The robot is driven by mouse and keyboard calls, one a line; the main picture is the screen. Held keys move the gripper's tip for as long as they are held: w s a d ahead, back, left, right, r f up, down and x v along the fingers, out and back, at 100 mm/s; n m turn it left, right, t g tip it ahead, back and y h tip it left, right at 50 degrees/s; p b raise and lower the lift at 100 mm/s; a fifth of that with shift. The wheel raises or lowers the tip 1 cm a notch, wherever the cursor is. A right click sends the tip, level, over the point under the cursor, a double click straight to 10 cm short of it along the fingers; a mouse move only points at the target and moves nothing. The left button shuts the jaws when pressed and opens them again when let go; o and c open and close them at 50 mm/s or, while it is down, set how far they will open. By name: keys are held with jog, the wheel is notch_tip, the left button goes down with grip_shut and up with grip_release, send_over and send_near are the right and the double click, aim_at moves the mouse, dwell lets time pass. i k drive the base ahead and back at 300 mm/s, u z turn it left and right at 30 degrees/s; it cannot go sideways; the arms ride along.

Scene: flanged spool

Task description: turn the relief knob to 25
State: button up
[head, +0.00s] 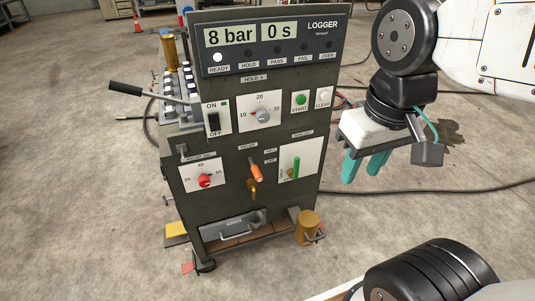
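The relief knob (205,181) is a small red knob on a white dial plate (190,187) at the lower left of the dark test cabinet's front. The plate has numbers to the left, above and to the right; the top one reads 40, and the side ones are too small to read surely. Where the knob points is hard to tell. My gripper (363,170) hangs to the right of the cabinet, well apart from the knob. Its two teal fingers point down with a gap between them, and nothing shows between them.
The cabinet (228,150) also carries a grey hold dial (262,114), a black switch (213,122), an orange-handled valve (255,172) and a green lever (296,167). A brass cylinder (308,228) stands at its lower right. Hoses lie on the floor; open floor (90,200) lies left.

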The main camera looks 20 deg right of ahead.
aim_at(205, 182)
jog(key=u, duration=2.9)
jog(key=i, duration=0.7)
jog(key=z, duration=1.85)
